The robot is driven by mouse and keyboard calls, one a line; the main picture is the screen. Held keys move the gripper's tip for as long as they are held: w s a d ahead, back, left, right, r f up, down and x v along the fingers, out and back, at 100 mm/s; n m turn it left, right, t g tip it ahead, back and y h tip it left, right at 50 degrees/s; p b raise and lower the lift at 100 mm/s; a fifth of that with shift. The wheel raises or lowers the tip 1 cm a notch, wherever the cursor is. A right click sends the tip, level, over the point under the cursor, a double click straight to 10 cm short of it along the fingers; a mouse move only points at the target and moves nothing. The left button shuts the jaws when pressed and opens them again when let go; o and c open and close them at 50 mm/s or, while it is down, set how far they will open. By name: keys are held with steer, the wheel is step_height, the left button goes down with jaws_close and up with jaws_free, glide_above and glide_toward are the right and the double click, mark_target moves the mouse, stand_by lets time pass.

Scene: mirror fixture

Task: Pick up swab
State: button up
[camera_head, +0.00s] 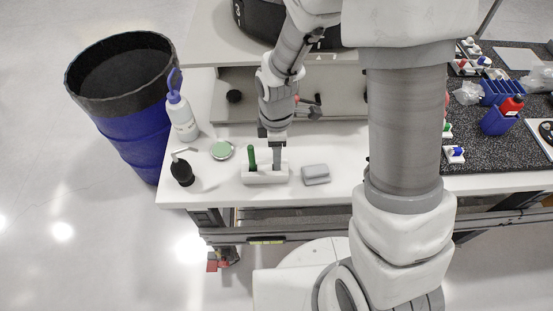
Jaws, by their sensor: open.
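A white holder block (249,178) sits near the front edge of the white table. A thin green upright item (252,158), which may be the swab, stands in its left part. My gripper (277,160) points down over the right part of the holder, just right of the green item. It is open. Its fingers are small in this view, and I cannot tell whether something stands between them. No other clear swab shows.
A grey-white block (316,174) lies right of the holder. A green-topped round dish (222,150), a small black bottle (182,172) and a white bottle with a blue nozzle (182,118) stand to the left. A blue bin (135,138) stands beyond the table's left edge.

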steer(key=shift+f, duration=1.75)
steer(key=shift+c, duration=0.2)
jaws_close()
